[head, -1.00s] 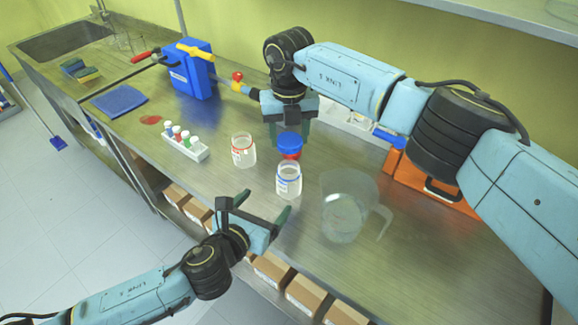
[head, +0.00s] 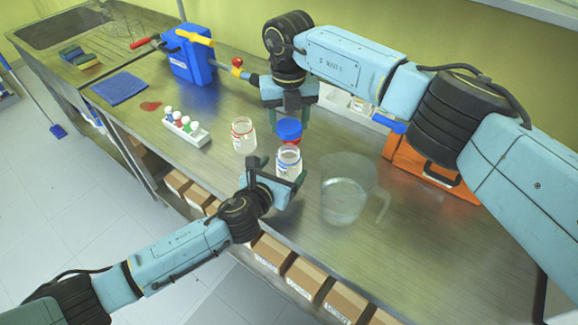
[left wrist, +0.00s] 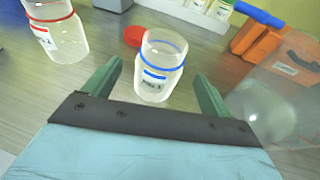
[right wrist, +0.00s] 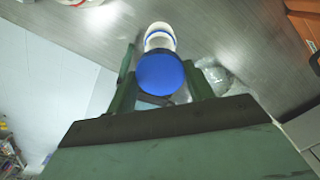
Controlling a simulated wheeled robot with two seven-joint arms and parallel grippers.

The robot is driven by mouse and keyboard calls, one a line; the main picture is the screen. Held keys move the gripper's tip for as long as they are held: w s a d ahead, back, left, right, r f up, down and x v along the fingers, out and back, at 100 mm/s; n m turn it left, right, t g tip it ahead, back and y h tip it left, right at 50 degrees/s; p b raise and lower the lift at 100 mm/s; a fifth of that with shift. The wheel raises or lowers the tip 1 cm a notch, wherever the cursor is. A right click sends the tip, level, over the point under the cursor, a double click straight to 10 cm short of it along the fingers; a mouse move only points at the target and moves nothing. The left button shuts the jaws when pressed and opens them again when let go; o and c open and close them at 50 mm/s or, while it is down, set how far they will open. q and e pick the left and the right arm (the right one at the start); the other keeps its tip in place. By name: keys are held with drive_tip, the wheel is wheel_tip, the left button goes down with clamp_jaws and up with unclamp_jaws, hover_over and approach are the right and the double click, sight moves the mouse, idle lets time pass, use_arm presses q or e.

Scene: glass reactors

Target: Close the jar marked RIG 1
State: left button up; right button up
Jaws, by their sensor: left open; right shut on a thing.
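A clear jar with a blue ring (head: 288,163) stands open on the bench; it also shows in the left wrist view (left wrist: 160,68). Its label is too small to read surely. My left gripper (head: 281,172) is open, with a finger on either side of this jar's near side; I cannot tell whether they touch. My right gripper (head: 290,115) is shut on a blue lid (head: 289,129), held beyond and above the jar. The lid also shows in the right wrist view (right wrist: 160,75). A second open jar, with a red ring (head: 243,134), stands to the left.
A red lid (left wrist: 134,36) lies on the bench behind the blue-ringed jar. A clear jug (head: 345,195) stands close on the right. A rack of small bottles (head: 187,130) is at left, and an orange case (head: 425,165) at far right.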

use_arm(q)
drive_tip(key=shift+x, duration=1.2)
drive_tip(key=c, duration=1.5)
drive_tip(key=shift+o, duration=0.2)
use_arm(e)
hover_over(289, 145)
drive_tip(key=s, duration=0.2)
drive_tip(key=shift+s+f, duration=0.1)
drive_tip(key=shift+f, duration=2.4)
drive_tip(key=shift+f, duration=0.9)
drive_tip(key=shift+f, duration=0.55)
